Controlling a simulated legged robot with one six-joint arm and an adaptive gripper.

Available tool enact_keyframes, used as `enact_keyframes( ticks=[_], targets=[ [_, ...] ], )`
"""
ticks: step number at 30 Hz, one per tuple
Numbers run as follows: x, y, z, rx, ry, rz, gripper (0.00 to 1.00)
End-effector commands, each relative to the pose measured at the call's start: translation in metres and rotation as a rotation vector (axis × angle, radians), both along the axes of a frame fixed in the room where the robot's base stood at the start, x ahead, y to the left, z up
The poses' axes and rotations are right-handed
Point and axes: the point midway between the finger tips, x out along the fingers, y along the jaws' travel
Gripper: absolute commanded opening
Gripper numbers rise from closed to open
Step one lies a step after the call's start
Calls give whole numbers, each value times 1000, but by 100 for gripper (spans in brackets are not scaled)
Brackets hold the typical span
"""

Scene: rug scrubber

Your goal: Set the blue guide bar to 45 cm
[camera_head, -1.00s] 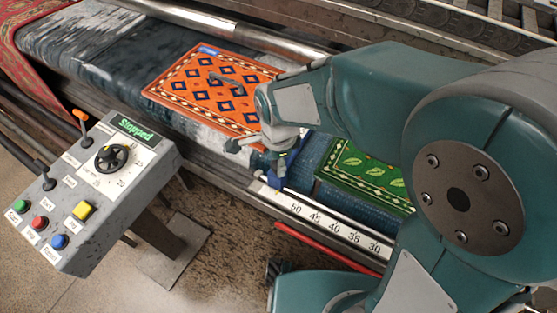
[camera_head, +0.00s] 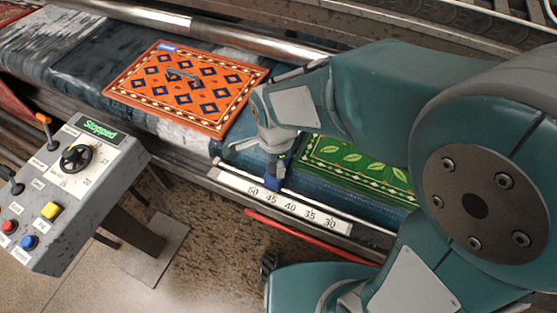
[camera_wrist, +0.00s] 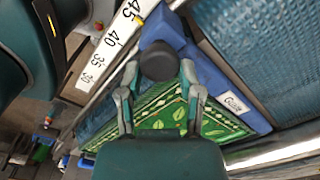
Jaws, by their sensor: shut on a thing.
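The blue guide bar (camera_wrist: 228,92), labelled "Guide", runs across the belt beside the green leaf-patterned rug (camera_wrist: 150,110) in the wrist view. Its blue end (camera_head: 272,183) stands at the scale rail in the head view. A black knob (camera_wrist: 160,62) sits on the bar. My gripper (camera_wrist: 160,72) is shut on this knob, one finger on each side. The white scale (camera_head: 290,206) reads 50 to 30 from left to right. In the wrist view, a small yellow mark (camera_wrist: 139,18) on the guide's end lies close beside the 45.
An orange patterned rug (camera_head: 190,85) with a handled tool on it lies on the belt to the left. The control panel (camera_head: 75,190) at the left shows "Stopped". A red bar (camera_head: 300,236) runs below the scale. A metal roller (camera_head: 200,27) spans the back.

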Motion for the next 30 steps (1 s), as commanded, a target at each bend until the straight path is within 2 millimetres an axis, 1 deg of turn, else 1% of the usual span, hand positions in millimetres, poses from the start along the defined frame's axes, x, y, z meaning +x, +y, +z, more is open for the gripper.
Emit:
enact_keyframes(
  ticks=[1, 3, 4, 6, 13, 20, 23, 26, 30],
  targets=[
    [-3, 3, -3, -1, 9, 2, 0],
    [-4, 2, -3, 1, 11, 2, 0],
    [-4, 0, -3, 2, 13, 2, 56],
    [-5, -4, -3, 5, 15, 2, 81],
    [-3, -10, 0, 15, 8, -1, 81],
    [-2, -4, -1, 11, 6, 2, 81],
    [-2, -3, 2, 10, 4, 1, 81],
    [-1, -4, 13, 13, 0, 1, 81],
    [-1, -8, 41, 17, -1, 0, 81]
  ],
)
